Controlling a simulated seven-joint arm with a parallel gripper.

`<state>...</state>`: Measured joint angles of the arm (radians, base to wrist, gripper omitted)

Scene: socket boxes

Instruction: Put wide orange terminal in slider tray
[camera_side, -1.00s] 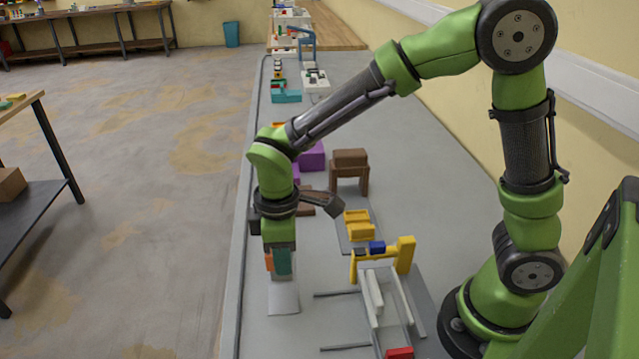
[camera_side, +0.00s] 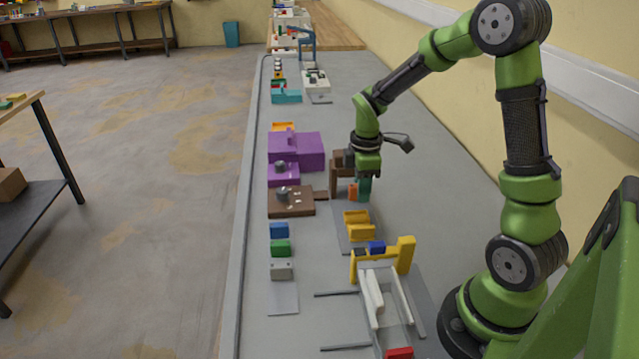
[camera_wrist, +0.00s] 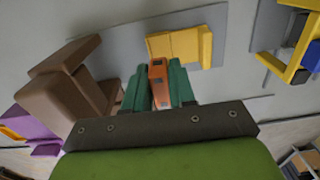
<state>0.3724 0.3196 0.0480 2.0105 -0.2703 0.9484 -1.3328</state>
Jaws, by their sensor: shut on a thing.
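My gripper (camera_side: 360,190) has green fingers and is shut on the orange terminal (camera_side: 353,192). In the wrist view the orange terminal (camera_wrist: 158,72) sits upright between the two green fingers (camera_wrist: 160,90), with dark openings on its face. The gripper holds it in the air, behind the yellow tray (camera_side: 358,231), which looks like the slider tray. I cannot tell the height gap.
A brown stand (camera_side: 338,178) is close beside the gripper. Blue (camera_side: 279,230), green (camera_side: 281,247) and grey (camera_side: 281,270) blocks line up at left. Purple boxes (camera_side: 310,150) and a brown box (camera_side: 291,202) stand behind them. A yellow gantry (camera_side: 405,255) stands in front of the tray.

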